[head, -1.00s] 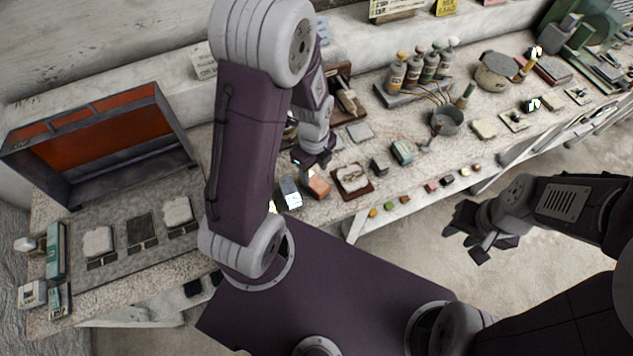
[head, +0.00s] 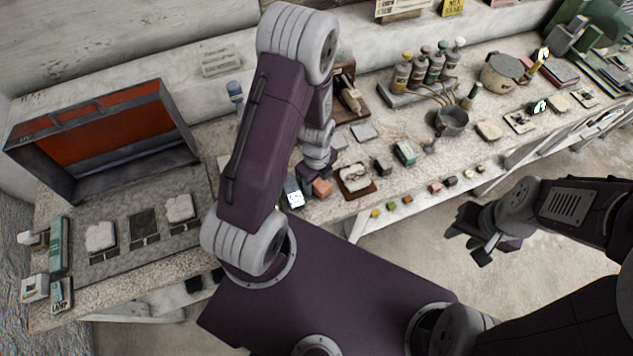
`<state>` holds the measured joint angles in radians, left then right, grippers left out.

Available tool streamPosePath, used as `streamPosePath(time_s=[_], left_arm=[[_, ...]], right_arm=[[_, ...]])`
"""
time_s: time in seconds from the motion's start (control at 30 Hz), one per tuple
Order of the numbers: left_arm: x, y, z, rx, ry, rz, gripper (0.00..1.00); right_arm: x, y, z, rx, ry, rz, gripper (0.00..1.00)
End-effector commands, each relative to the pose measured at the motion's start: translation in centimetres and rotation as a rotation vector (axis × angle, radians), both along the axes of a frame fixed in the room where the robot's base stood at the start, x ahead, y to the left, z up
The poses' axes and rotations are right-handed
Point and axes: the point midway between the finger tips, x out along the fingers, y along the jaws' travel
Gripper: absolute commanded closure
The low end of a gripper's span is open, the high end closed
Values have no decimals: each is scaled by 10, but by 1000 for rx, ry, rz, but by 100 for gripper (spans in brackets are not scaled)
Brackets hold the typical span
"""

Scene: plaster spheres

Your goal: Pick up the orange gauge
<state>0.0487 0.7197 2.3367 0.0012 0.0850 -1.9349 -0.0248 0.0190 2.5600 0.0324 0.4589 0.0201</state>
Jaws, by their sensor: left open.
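A salmon-orange block (head: 322,188) lies near the bench's front edge, between a white-and-dark box (head: 292,191) and a framed plaster piece. A small orange-yellow cube (head: 375,212) sits at the left end of a row of small coloured blocks along the front edge. I cannot tell for certain which of these two is the orange gauge. My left gripper (head: 312,174) is open, pointing down just behind and above the salmon block; its fingers are partly hidden, and I cannot see whether they touch it. My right gripper (head: 467,243) is open and empty over the floor, off the bench.
The framed plaster piece (head: 355,179) stands right of the salmon block. A dark cube (head: 382,166), a teal box (head: 405,152) and a metal pot (head: 451,121) lie farther right. An open orange-lined case (head: 110,125) stands at the left. My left arm hides part of the bench.

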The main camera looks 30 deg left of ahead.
Motion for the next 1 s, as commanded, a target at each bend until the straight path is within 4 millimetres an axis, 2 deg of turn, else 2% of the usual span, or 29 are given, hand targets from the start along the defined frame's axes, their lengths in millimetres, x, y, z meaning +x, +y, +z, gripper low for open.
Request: streamPosePath(time_s=[0.57,0.73,0.77,1.0], left_arm=[[0,0,-5,0,0,0,49],[0,0,-5,0,0,0,96],[0,0,-5,0,0,0,100],[0,0,-3,0,0,0,100]], right_arm=[[0,0,-3,0,0,0,64],[0,0,-3,0,0,0,64],[0,0,-3,0,0,0,64],[0,0,-2,0,0,0,64]])
